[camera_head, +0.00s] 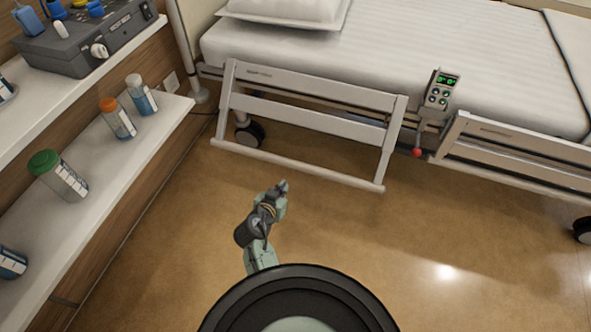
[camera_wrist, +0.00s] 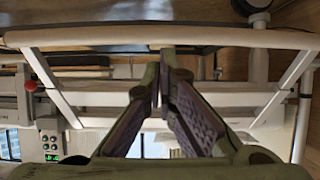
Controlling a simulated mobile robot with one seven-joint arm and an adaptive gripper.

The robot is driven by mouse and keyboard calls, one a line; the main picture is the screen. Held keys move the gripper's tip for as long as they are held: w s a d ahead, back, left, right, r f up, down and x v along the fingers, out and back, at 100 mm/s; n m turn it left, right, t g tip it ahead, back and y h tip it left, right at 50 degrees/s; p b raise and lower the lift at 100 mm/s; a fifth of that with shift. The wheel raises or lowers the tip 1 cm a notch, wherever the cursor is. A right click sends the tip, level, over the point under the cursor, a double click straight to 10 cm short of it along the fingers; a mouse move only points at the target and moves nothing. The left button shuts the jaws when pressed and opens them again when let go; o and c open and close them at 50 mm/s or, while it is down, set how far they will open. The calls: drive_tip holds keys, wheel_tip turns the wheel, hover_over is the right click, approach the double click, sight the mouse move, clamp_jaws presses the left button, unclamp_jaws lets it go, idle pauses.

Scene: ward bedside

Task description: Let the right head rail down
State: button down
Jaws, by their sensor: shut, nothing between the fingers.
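The head rail (camera_head: 315,87) is a pale frame on the near side of the bed. Its labelled bar lies along the bed side below the mattress top, and its long round bar hangs low and outward, above the floor. In the wrist view, which is upside down, the round bar (camera_wrist: 90,37) crosses near the top. A red knob (camera_head: 417,152) sits just right of the rail; it also shows in the wrist view (camera_wrist: 30,86). My gripper (camera_head: 282,187) is shut and empty, on the near side of the rail.
A second rail (camera_head: 520,140) is at the right, with a control box (camera_head: 439,90) with a green display between the rails. Shelves (camera_head: 120,165) with several bottles and a grey device (camera_head: 85,40) line the left. The floor (camera_head: 450,260) at lower right is clear.

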sight(298, 169)
drive_tip(key=p+x, duration=0.1)
drive_tip(key=x, duration=1.2)
drive_tip(key=shift+w+d+f, duration=0.1)
drive_tip(key=shift+w+f, duration=0.05)
drive_tip(key=shift+w, duration=0.25)
